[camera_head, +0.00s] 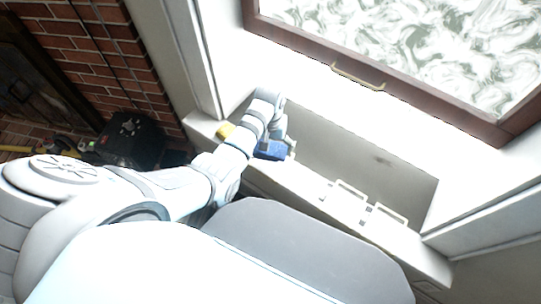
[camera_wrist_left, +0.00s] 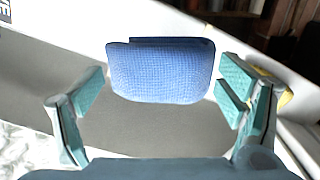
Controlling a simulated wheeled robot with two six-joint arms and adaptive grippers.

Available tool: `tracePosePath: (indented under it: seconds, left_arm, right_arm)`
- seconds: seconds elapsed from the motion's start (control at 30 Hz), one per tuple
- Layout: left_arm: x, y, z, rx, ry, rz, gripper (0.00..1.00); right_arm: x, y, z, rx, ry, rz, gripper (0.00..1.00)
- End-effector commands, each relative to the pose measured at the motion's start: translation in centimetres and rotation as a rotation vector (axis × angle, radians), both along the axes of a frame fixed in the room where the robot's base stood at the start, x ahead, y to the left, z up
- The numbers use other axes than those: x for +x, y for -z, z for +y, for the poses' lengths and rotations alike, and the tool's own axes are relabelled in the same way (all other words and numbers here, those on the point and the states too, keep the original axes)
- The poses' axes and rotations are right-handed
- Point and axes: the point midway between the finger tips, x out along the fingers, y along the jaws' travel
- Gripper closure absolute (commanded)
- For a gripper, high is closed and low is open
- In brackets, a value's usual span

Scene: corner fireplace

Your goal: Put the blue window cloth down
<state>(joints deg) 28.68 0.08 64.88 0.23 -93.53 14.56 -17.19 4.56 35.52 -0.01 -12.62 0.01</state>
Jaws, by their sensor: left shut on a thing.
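The blue window cloth (camera_head: 270,150) is a small, folded, pad-like blue piece at the end of my left arm in the head view. My left gripper (camera_head: 280,143) is shut on it, over the pale window ledge (camera_head: 310,190). In the left wrist view the cloth (camera_wrist_left: 160,72) spans the space between the two teal-padded fingers of the gripper (camera_wrist_left: 160,100). Whether the cloth touches the ledge cannot be told. My right gripper is not in view.
White handle-like fittings (camera_head: 350,190) stand on the ledge to the right. The brown-framed window (camera_head: 400,82) is above. A black object (camera_head: 130,138) stands by the brick wall (camera_head: 85,45) at left.

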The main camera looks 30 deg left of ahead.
Motion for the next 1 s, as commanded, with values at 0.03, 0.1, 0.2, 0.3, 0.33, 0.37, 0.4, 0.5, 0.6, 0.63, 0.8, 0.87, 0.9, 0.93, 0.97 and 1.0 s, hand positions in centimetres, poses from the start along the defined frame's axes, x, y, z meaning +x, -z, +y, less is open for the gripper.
tracePosePath:
  seconds: [0.03,0.1,0.2,0.3,0.33,0.37,0.4,0.5,0.6,0.63,0.8,0.87,0.9,0.93,0.97,1.0]
  left_arm:
    - [0.0,0.7,0.0,0.0,0.0,-0.001,0.4]
    - [0.0,1.8,0.0,0.0,0.0,0.0,0.4]
    - [0.0,3.8,0.0,0.0,0.001,0.001,0.4]
    - [0.0,4.5,0.0,-0.001,0.001,-0.001,0.4]
    - [0.0,4.5,0.0,0.0,0.001,-0.002,0.4]
    - [0.0,4.4,0.0,0.0,0.001,-0.002,0.4]
    - [0.0,4.3,0.0,0.0,0.001,-0.002,0.4]
    - [0.0,4.3,0.0,0.0,0.001,-0.002,0.4]
    - [0.0,4.6,0.0,0.0,0.001,-0.001,0.4]
    - [0.0,4.6,0.0,0.0,0.001,-0.001,0.09]
    - [0.0,4.6,0.0,-0.001,0.001,-0.001,0.0]
    - [0.0,4.6,0.0,-0.001,0.001,-0.001,0.0]
    - [0.0,4.6,0.0,-0.001,0.001,-0.001,0.0]
    - [0.0,4.6,0.0,-0.001,0.001,-0.001,0.0]
    - [0.0,4.6,0.0,-0.001,0.001,-0.001,0.0]
    - [0.0,4.5,0.0,-0.001,0.001,-0.001,0.0]
  right_arm:
    - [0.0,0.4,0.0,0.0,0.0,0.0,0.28]
    - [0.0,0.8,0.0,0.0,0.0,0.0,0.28]
    - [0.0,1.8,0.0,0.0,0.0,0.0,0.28]
    - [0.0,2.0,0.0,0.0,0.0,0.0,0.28]
    - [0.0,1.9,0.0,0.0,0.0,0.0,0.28]
    - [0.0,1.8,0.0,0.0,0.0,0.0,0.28]
    - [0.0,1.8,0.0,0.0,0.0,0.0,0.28]
    - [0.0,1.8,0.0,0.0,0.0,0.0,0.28]
    - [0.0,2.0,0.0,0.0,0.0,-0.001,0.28]
    - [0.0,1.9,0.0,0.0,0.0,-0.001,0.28]
    - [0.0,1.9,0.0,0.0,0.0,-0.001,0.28]
    - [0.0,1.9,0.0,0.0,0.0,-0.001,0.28]
    - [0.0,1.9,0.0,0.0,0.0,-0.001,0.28]
    - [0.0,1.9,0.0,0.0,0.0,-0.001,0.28]
    - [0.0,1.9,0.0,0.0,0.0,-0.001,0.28]
    - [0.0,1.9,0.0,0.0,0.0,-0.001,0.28]
